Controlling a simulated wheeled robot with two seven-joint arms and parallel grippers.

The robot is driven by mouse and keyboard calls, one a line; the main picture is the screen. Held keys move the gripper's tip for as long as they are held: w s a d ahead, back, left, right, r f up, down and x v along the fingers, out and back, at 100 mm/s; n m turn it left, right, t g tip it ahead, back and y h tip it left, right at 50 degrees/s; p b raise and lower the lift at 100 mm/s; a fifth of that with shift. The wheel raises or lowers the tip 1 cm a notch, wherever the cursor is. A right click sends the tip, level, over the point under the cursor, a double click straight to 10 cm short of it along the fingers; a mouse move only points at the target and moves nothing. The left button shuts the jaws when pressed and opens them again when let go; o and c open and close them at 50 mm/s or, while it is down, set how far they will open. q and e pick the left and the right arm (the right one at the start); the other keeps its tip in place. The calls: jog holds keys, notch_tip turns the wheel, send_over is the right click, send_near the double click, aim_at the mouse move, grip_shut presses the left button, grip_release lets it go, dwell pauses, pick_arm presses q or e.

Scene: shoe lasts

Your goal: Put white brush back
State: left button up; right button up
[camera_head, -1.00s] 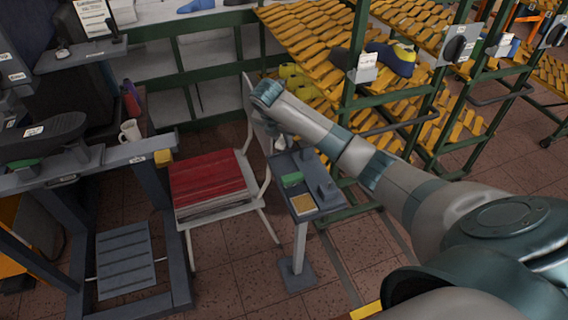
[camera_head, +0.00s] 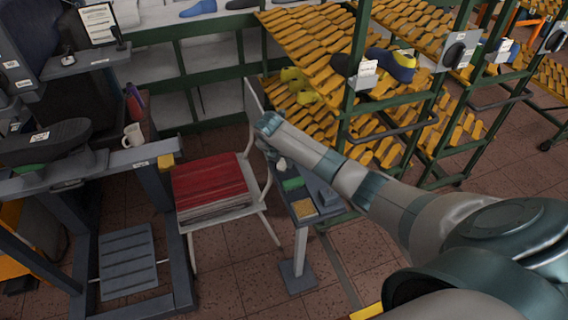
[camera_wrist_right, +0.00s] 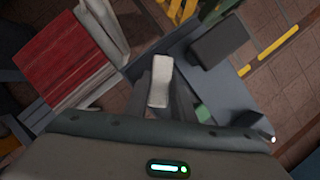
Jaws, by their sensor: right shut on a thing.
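The white brush (camera_wrist_right: 161,80) is held in my right gripper (camera_wrist_right: 162,100), which is shut on it in the right wrist view. In the head view the right gripper (camera_head: 277,160) is over the back left part of a small grey stand (camera_head: 301,222), and a bit of white (camera_head: 281,163) shows below the wrist. The arm hides part of the stand top. I cannot tell whether the brush touches the stand. My left gripper is not in view.
The stand carries a green block (camera_head: 292,184), a yellow pad (camera_head: 304,207) and a dark grey block (camera_wrist_right: 219,40). A white chair (camera_head: 219,214) with a red stack (camera_head: 208,182) stands close at left. A shoe-last rack (camera_head: 349,120) rises behind and right.

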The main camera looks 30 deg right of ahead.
jog(key=shift+f, duration=0.95)
jog(key=shift+f, duration=0.1)
jog(key=o, duration=1)
jog(key=shift+c, duration=0.2)
jog(key=b+v, duration=0.2)
jog(key=v, duration=1)
